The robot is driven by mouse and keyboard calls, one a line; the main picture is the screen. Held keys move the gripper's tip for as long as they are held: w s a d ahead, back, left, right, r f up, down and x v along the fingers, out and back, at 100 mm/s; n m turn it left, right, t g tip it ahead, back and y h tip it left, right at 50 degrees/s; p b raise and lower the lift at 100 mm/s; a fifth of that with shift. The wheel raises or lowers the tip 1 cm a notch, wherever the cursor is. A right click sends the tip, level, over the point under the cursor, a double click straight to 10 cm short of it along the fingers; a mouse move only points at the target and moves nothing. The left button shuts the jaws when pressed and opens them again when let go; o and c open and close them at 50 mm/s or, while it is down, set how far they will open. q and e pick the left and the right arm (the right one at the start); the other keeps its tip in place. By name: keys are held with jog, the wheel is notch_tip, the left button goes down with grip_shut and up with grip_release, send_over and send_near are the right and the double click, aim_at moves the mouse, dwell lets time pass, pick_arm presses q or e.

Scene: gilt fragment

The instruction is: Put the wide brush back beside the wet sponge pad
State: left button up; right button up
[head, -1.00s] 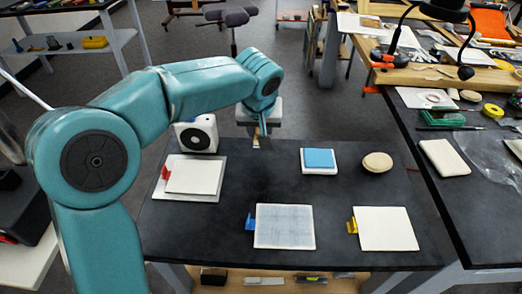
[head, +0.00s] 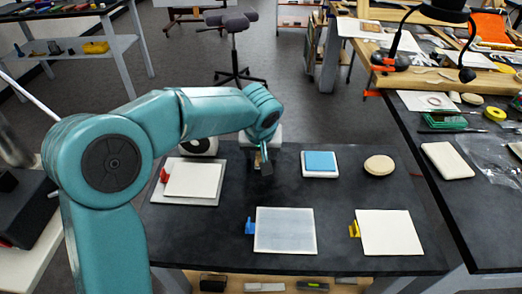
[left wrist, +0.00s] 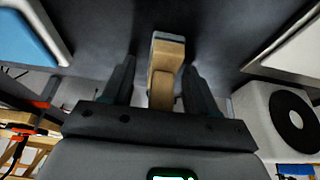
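The wet sponge pad (head: 320,160) is a blue block in a white tray on the dark table. Part of it shows at the upper left of the left wrist view (left wrist: 22,42). The brush (left wrist: 166,60), with a tan wooden body and a pale end, is between the fingers of my left gripper (left wrist: 160,85). Dark gaps show between it and the fingers. In the head view, my left gripper (head: 263,163) is low over the table, left of the sponge tray; the brush (head: 257,160) is mostly hidden there. My right gripper is not in view.
A white board with a red clip (head: 194,180) lies left of the gripper, near a white device (head: 199,146). Boards with blue (head: 285,231) and yellow clips (head: 389,233) lie in front. A round beige pad (head: 380,165) lies right of the sponge.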

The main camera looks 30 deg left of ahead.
pick_arm(q)
jog(key=shift+r, duration=0.1)
jog(key=shift+r+p, duration=0.25)
jog(key=shift+p, duration=0.1)
jog(key=v, duration=1.1)
jog(key=shift+s+r+p, duration=0.25)
jog(key=shift+r+p, duration=0.1)
jog(key=shift+p, duration=0.1)
jog(key=shift+f, duration=0.1)
